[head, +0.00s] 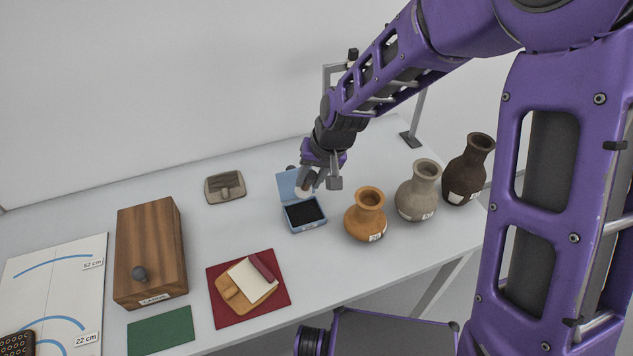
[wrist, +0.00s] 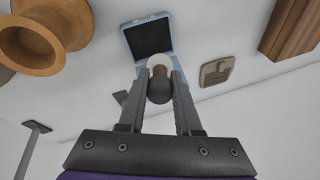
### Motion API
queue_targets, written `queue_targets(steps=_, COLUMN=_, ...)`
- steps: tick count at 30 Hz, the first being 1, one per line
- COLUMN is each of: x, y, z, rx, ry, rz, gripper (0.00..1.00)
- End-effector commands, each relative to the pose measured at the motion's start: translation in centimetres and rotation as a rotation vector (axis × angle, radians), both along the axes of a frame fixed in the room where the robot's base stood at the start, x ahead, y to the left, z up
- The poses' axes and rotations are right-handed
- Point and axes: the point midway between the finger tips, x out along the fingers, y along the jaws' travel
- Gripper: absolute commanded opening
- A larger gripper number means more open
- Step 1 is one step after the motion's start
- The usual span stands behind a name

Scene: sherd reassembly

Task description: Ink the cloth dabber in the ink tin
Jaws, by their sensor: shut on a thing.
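The ink tin (head: 305,214) is a light blue box on the table with its lid (head: 289,184) raised and a black ink pad inside. It also shows in the wrist view (wrist: 151,38). My gripper (head: 310,182) is shut on the cloth dabber, holding its dark round knob (wrist: 160,90) between the fingers. The dabber's pale cloth end (head: 302,191) points away from my gripper, toward the tin. In the head view it is in front of the lid, above the back of the pad; the gap to the pad cannot be told. The pad looks uncovered.
An orange jar (head: 366,222), a grey jar (head: 418,197) and a dark brown jar (head: 468,172) stand close right of the tin. A grey-brown block (head: 225,187) lies behind left. A wooden box (head: 150,250) and a red mat (head: 222,302) are left, with bare table between.

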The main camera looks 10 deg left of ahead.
Motion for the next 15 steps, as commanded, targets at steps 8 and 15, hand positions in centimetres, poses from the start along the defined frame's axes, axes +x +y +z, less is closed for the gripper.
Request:
queue_targets(steps=8, x=0.0, y=0.0, z=-2.4, rx=-0.001, ry=0.002, rz=0.000, gripper=0.00)
queue_targets(steps=15, x=0.0, y=0.0, z=-4.9, rx=-0.001, ry=0.001, rz=0.000, gripper=0.00)
